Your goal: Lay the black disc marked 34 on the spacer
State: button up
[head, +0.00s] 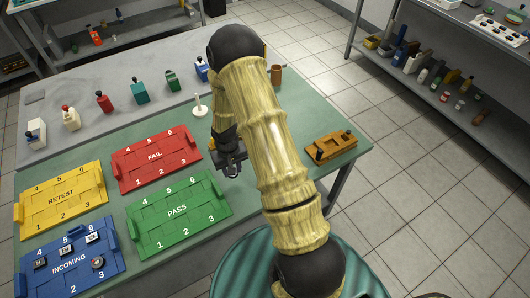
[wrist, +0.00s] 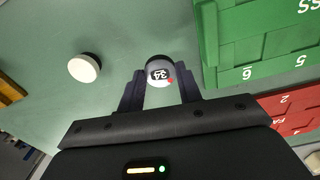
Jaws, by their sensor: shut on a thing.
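My gripper (wrist: 160,88) is shut on the black disc marked 34 (wrist: 159,73), gripping it by its sides at the fingertips. A red dot shows on the disc beside the number, and its lower edge looks bright. A short white round piece (wrist: 84,68), which looks like the spacer, stands on the green table to the left of the disc in the wrist view, apart from it. In the head view my gripper (head: 231,168) hangs over the table right of the trays; my arm seems to hide the white piece there, and the disc cannot be made out.
Green PASS (head: 179,214), red FAIL (head: 156,159), yellow RETEST (head: 62,200) and blue INCOMING (head: 68,265) trays lie left. INCOMING holds several small pieces. A white post (head: 200,105) and several bottles stand behind. A wooden fixture (head: 331,146) lies at right.

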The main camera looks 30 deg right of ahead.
jog(key=d+r+m+b, duration=0.1)
jog(key=d, duration=0.3)
jog(key=s+d+r+m, duration=0.1)
jog(key=d+m, duration=0.1)
jog(key=d, duration=0.1)
jog(key=s+d+r+m+b, duration=0.1)
jog(key=d+r, duration=0.1)
jog(key=d, duration=0.2)
jog(key=shift+d+m+b, duration=0.3)
jog(key=shift+m+b, duration=0.05)
jog(key=shift+m, duration=0.05)
jog(key=shift+s+d+r, duration=0.1)
jog(key=shift+d+r, duration=0.05)
jog(key=shift+d, duration=0.05)
jog(key=shift+r, duration=0.1)
jog(key=shift+f+b, duration=1.75)
jog(key=shift+f, duration=1.15)
jog(key=shift+f, duration=0.15)
jog(key=o, duration=1)
jog(key=c, duration=0.5)
